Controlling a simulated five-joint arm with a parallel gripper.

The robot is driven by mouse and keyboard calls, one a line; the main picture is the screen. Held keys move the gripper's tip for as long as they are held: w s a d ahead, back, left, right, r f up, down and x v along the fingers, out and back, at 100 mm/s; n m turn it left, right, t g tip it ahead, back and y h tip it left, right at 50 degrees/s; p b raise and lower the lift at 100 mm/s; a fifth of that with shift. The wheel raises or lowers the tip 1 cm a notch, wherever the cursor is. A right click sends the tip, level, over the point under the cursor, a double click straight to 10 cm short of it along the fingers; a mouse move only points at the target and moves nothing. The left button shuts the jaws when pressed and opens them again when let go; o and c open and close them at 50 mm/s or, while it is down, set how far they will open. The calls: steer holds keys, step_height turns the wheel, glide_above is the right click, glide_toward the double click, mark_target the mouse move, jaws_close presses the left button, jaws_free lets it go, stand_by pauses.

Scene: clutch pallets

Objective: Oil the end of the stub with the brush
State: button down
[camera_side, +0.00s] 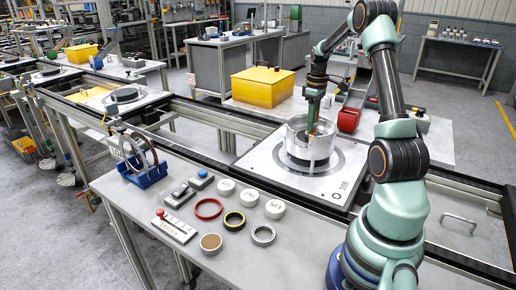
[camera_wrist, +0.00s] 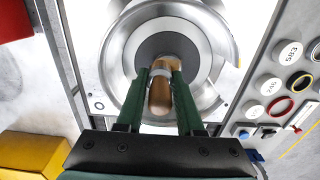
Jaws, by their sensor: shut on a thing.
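My gripper (camera_side: 311,122) points down into the metal housing (camera_side: 318,152) on the pallet. In the wrist view my gripper (camera_wrist: 160,73) has its two green fingers shut on the brush's brown wooden handle (camera_wrist: 159,98), which has a pale band. The handle points down into the housing (camera_wrist: 222,45), over a dark round face (camera_wrist: 148,46) at its centre. The stub is not clearly seen; the brush and fingers cover the middle. I cannot tell whether the bristles touch it. In the side view the brush (camera_side: 312,132) shows only as a small brown bit below the fingers.
The housing stands on a pale pallet plate (camera_side: 340,187) on the rails. The front bench holds white round tubs (camera_side: 275,209), a red ring (camera_side: 209,209), a yellow-black ring (camera_side: 234,220) and a blue stand (camera_side: 143,174). A yellow box (camera_side: 263,86) and red item (camera_side: 348,119) stand behind.

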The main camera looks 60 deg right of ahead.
steer(key=shift+a, duration=0.4)
steer(key=shift+a+r, duration=0.15)
steer(key=shift+a, duration=0.45)
steer(key=shift+d+f, duration=0.2)
steer(key=shift+d, duration=0.8)
steer(key=shift+a+r, duration=0.2)
steer(key=shift+a, duration=0.8)
steer(key=shift+d+f, duration=0.2)
steer(key=shift+d, duration=0.55)
steer(key=shift+d+r, duration=0.1)
steer(key=shift+d, duration=0.15)
steer(key=shift+a, duration=1.05)
